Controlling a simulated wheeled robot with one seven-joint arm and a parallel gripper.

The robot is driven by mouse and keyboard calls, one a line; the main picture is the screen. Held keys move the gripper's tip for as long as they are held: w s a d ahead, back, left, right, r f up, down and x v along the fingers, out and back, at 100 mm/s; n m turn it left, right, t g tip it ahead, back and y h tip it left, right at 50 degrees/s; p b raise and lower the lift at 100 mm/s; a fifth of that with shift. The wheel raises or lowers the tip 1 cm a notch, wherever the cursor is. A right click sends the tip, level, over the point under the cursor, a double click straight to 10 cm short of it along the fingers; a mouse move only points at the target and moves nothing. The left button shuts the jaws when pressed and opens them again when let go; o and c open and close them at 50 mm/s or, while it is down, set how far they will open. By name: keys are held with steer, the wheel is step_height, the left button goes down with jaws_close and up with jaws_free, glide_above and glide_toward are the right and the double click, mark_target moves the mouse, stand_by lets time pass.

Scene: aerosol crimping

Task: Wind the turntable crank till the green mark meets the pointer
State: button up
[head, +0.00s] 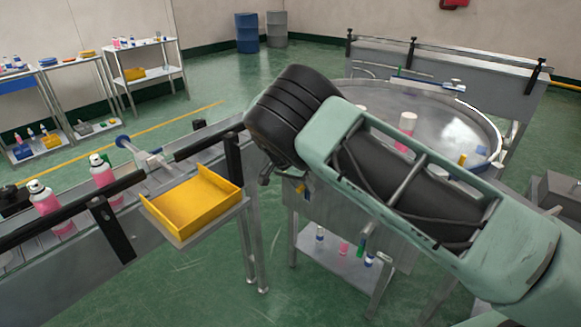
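The turntable (440,118) is a round, shiny metal table with a raised rim, at the right behind my arm. A small green piece (397,71) shows at its far rim; I cannot tell if it is the green mark. A blue-and-white piece (456,85) sits at the far right rim; I cannot tell if it is the pointer. I cannot make out the crank; my arm covers the turntable's near left side. A small dark part (265,175) below my black wrist may be my gripper. Its fingers cannot be made out.
A conveyor (150,180) with pink cans (103,172) runs along the left. A yellow tray (195,202) stands beside it, left of my wrist. A pink can (405,128) stands on the turntable. Shelves (145,68) and drums (247,32) are at the back. Green floor between is clear.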

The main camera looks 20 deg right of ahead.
steer(key=b+v, duration=0.3)
steer(key=v, duration=1.3)
steer(key=shift+d+r, duration=0.1)
steer(key=s+r+n+y, duration=0.1)
steer(key=s+n+y, duration=0.2)
steer(key=s+n, duration=0.6)
steer(key=s+r+n+y, duration=0.1)
steer(key=s+n, duration=0.8)
steer(key=s, duration=2.4)
steer(key=shift+s+y, duration=0.2)
steer(key=shift+y, duration=0.8)
